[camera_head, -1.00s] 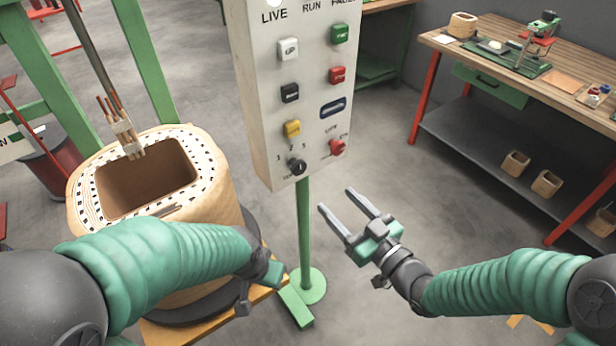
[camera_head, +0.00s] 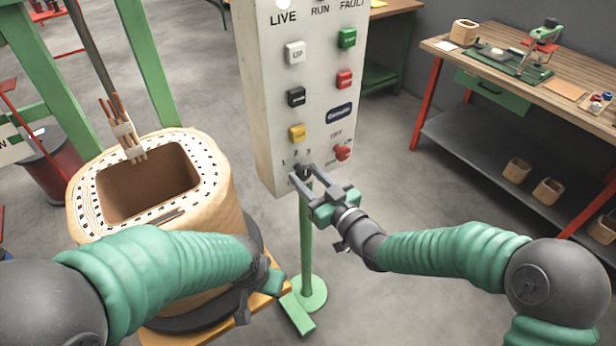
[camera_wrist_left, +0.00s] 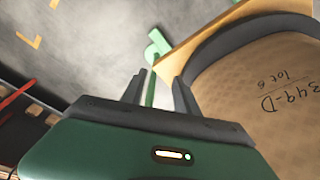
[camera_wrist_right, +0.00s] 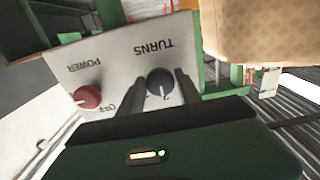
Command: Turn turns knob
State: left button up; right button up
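The black TURNS knob (camera_head: 304,171) sits low on the white control panel (camera_head: 262,110), below the marks 1, 2, 3. In the right wrist view the knob (camera_wrist_right: 160,83) shows between my right gripper's fingers, with gaps on both sides. My right gripper (camera_head: 306,181) is open at the knob; whether the fingertips reach past its face I cannot tell. My left gripper (camera_wrist_left: 158,90) is open and empty, beside the coil stand; its fingers are mostly hidden in the head view.
A red POWER knob (camera_head: 342,152) sits close beside the TURNS knob. Several push buttons are above. A green post (camera_head: 306,245) carries the panel. A wound coil (camera_head: 215,185) stands at the left. A workbench (camera_head: 440,48) stands at the right, with open floor before it.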

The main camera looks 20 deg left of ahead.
jog(key=shift+a, duration=0.15)
jog(key=c, duration=0.5)
jog(key=shift+f, duration=0.1)
grip_shut()
jog(key=n+b, duration=0.2)
jog(key=b, duration=0.1)
jog(key=n+b, duration=0.1)
jog(key=n, duration=0.1)
jog(key=shift+f, duration=0.25)
jog(key=n+b, duration=0.5)
jog(key=shift+r, duration=0.1)
jog(key=o, duration=0.6)
grip_release()
jog(key=o, duration=0.4)
jog(key=shift+d+r, duration=0.15)
jog(key=shift+d, duration=0.05)
